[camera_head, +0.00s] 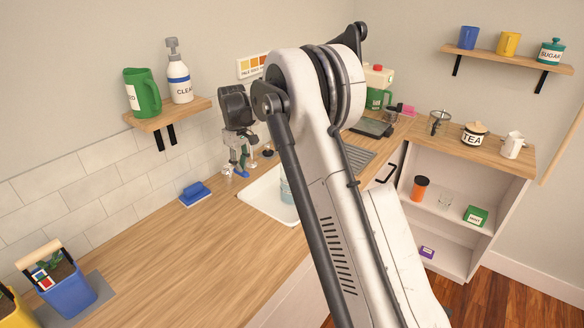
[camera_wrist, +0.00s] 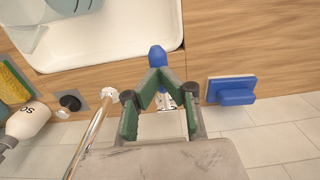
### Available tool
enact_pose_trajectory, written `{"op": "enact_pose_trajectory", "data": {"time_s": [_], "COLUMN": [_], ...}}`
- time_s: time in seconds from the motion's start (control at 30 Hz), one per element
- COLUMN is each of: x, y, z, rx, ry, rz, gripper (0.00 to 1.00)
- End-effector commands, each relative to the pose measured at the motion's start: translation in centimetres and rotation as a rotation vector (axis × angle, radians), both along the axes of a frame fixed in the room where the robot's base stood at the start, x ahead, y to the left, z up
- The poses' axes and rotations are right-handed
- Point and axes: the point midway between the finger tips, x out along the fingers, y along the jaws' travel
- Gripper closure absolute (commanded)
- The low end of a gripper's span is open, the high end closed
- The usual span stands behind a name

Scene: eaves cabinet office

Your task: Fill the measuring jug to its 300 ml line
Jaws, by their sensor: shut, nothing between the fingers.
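A clear, bluish vessel, apparently the measuring jug (camera_head: 286,190), stands in the white sink (camera_head: 262,200), partly hidden by my arm. Its edge also shows at the top left of the wrist view (camera_wrist: 24,14). Its markings and water level cannot be read. My gripper (camera_head: 240,172) is over the back of the sink by the tap. In the wrist view my gripper (camera_wrist: 156,76) has its green-padded fingers closed together at the tips, empty. The tips are at or just over a blue tap lever (camera_wrist: 157,54); contact is unclear. A chrome pipe (camera_wrist: 90,138) runs beside them.
A blue brush or sponge block (camera_head: 195,193) lies on the counter by the wall. A soap bottle (camera_wrist: 27,121) and sponge (camera_wrist: 14,84) are left in the wrist view. A shelf (camera_head: 170,114) holds a green jug and cleaner bottle. The left counter has free room.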

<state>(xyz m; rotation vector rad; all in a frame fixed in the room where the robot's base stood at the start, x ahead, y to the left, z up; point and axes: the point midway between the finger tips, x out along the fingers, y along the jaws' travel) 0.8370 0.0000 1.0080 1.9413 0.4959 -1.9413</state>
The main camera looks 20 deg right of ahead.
Motion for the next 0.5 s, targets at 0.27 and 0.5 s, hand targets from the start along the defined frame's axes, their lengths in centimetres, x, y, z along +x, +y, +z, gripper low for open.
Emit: {"op": "enact_pose_trajectory", "data": {"time_s": [0.27,0.5], "x": [0.0,0.0], "y": [0.0,0.0], "z": [0.2,2.2], "rx": [0.0,0.0], "ry": [0.0,0.0], "rz": [0.0,0.0], "gripper": [1.0,1.0]}}
